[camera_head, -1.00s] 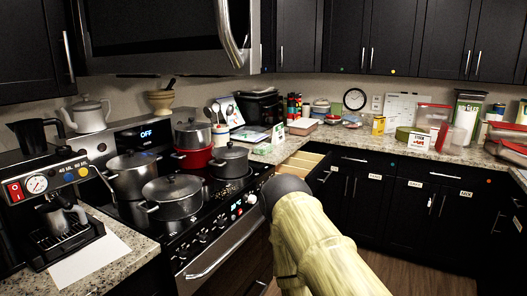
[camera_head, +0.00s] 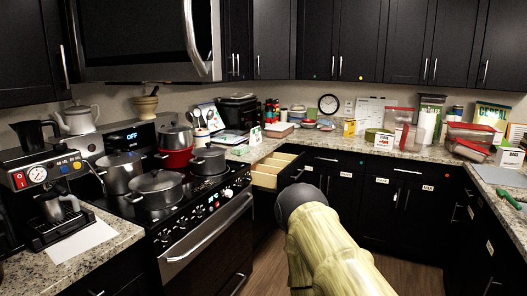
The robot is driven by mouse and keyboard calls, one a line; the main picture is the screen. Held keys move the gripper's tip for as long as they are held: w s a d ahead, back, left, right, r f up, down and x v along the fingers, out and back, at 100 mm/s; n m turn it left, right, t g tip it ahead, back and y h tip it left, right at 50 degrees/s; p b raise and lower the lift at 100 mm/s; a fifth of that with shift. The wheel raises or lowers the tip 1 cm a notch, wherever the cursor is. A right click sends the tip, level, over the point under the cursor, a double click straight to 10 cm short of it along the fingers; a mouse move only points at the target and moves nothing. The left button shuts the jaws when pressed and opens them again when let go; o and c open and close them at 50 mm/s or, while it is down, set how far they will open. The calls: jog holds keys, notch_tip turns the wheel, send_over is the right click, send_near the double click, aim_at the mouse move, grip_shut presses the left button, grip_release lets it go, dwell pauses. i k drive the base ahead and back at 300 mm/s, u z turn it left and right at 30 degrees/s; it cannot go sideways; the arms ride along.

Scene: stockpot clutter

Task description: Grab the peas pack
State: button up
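I cannot tell for certain which item is the peas pack; the labels are too small to read. A small white pack with green print (camera_head: 255,136) stands on the counter behind the open drawer. A white and green box (camera_head: 510,157) stands on the right counter. My pale yellow arm shows at the lower middle, well in front of the counters. My gripper is out of view.
The stove (camera_head: 205,215) with several pots is at left, beside a coffee machine (camera_head: 48,195). An open drawer (camera_head: 275,172) juts out at the corner. Plastic containers (camera_head: 470,136) crowd the right counter.

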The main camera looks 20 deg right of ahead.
aim_at(240, 150)
jog(key=z, duration=0.85)
jog(key=i, duration=1.25)
jog(key=z, duration=0.55)
jog(key=i, duration=1.4)
jog(key=u, duration=1.35)
jog(key=i, duration=0.9)
jog(key=u, duration=1)
